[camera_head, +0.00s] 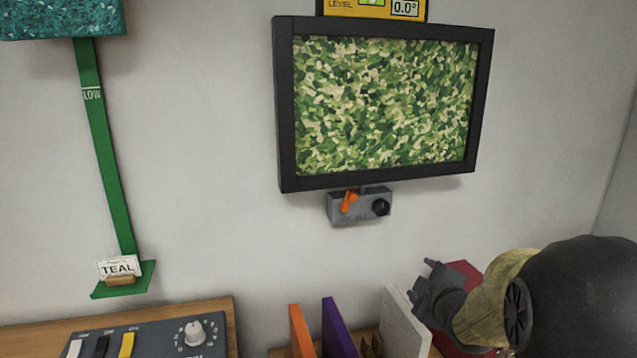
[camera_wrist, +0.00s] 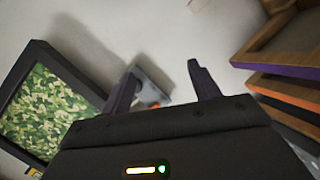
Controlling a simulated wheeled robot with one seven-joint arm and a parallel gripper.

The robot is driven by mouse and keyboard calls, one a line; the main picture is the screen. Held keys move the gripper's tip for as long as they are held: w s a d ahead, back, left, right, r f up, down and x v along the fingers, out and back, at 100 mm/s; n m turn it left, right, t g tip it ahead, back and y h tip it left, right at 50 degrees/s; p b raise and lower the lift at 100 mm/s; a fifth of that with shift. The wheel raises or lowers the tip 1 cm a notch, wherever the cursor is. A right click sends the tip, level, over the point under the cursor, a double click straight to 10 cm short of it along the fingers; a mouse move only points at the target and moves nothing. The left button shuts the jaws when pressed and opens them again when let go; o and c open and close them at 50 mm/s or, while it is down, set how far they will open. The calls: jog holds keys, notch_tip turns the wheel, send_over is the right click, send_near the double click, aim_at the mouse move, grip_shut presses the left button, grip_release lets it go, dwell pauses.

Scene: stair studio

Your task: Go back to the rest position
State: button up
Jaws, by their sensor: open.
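My gripper (camera_head: 432,285) is at the lower right of the head view, in front of the wall and below the framed green picture. In the wrist view its two dark fingers (camera_wrist: 160,85) stand apart with nothing held between them. A grey box with an orange lever and a black knob (camera_head: 360,207) is fixed under the picture frame, up and to the left of my gripper. Part of the grey box also shows beyond the fingers in the wrist view (camera_wrist: 152,84), apart from them.
The black-framed camouflage picture (camera_head: 385,105) hangs on the wall, tilted, with a yellow level (camera_head: 345,6) above it. Orange (camera_head: 301,330), purple (camera_head: 338,330) and white (camera_head: 404,325) panels stand below, near a red object (camera_head: 465,270). A control panel (camera_head: 150,340) and a green strap (camera_head: 107,160) are at left.

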jog(key=s+a+f+m+g, duration=0.4)
jog(key=s+f+m+g, duration=0.25)
jog(key=s, duration=0.35)
jog(key=s+a+f+m+g, duration=0.45)
jog(key=s+f+m, duration=0.2)
jog(key=s, duration=0.45)
notch_tip(320, 180, up, 21)
jog(key=d+p, duration=0.1)
jog(key=p, duration=2.1)
jog(key=shift+w+r, duration=0.15)
jog(key=shift+r, duration=0.05)
jog(key=shift+f, duration=0.1)
notch_tip(320, 180, down, 4)
jog(key=b, duration=0.3)
jog(key=shift+b, duration=0.35)
jog(key=shift+r, duration=0.2)
